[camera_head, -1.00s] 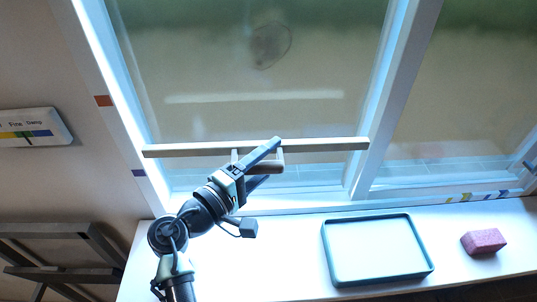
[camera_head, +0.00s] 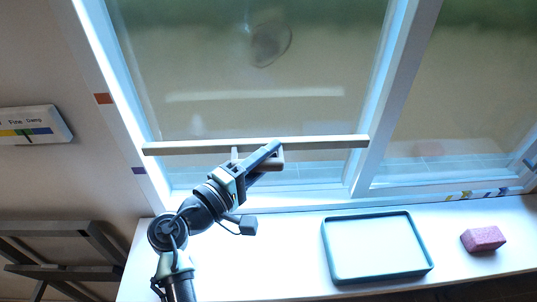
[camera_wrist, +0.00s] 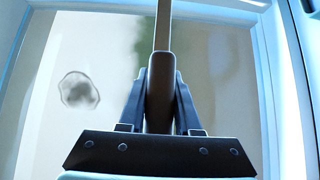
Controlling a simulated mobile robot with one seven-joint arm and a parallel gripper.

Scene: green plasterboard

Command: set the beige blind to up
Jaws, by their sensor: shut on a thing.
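The beige blind's bottom bar (camera_head: 320,143) runs across the lower part of the left window pane. Its left end is between an orange mark (camera_head: 103,99) and a blue mark (camera_head: 138,171) on the frame, nearer the blue one. A brown handle (camera_head: 276,165) hangs below the bar's middle. My gripper (camera_head: 268,158) is shut on this handle. In the wrist view, the dark handle (camera_wrist: 160,90) stands between my two fingers, with the bar (camera_wrist: 163,25) above it. My fingers hide part of the handle in the head view.
A teal-rimmed tray (camera_head: 378,278) and a pink block (camera_head: 484,239) are on the white sill to the right of my arm. A dark slatted frame (camera_head: 60,270) is at lower left. A labelled white panel (camera_head: 35,126) is on the left wall.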

